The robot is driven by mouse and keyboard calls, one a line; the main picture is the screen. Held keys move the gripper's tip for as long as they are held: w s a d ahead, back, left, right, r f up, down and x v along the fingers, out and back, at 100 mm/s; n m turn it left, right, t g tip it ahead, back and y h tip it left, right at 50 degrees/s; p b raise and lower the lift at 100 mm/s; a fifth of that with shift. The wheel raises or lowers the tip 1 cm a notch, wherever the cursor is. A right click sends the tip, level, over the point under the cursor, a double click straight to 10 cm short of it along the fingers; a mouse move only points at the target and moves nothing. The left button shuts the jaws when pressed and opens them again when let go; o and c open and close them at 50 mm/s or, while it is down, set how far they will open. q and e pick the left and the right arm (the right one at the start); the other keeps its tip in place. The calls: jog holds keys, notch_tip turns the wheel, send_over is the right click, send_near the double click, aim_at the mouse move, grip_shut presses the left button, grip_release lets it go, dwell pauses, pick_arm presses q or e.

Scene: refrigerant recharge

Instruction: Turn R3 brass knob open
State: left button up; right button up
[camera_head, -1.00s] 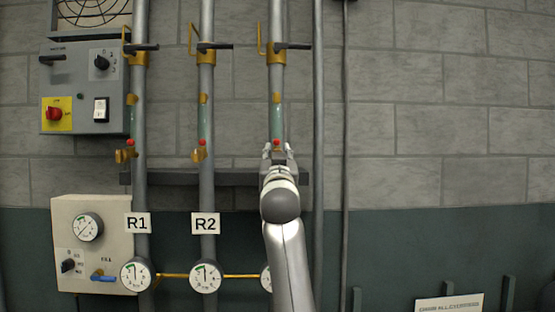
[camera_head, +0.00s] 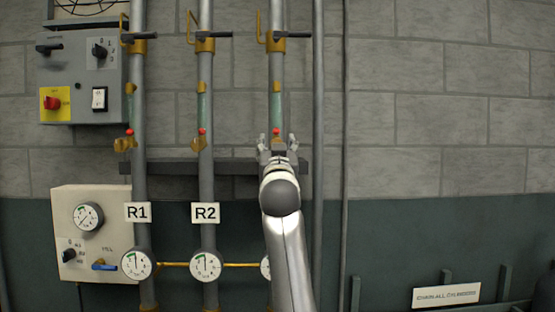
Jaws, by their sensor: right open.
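My right gripper (camera_head: 277,146) is open at the third pipe (camera_head: 276,65), just below a red tip (camera_head: 276,131). The brass knob on this pipe is hidden behind the gripper, so I cannot tell whether the fingers touch it. Matching brass knobs show on the R1 pipe (camera_head: 124,144) and the R2 pipe (camera_head: 198,144), each with a red tip above. The R3 label is hidden behind my right arm, which also covers part of the third gauge (camera_head: 265,268). My left gripper is not in view.
A grey control box (camera_head: 84,84) and a beige panel (camera_head: 95,235) are on the wall at left. Dark-handled valves (camera_head: 292,35) top the pipes. Thin pipes (camera_head: 318,110) run just right of the gripper. The wall farther right is clear above a sign (camera_head: 446,295).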

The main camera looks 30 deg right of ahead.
jog(key=v, duration=1.1)
jog(key=shift+r, duration=0.1)
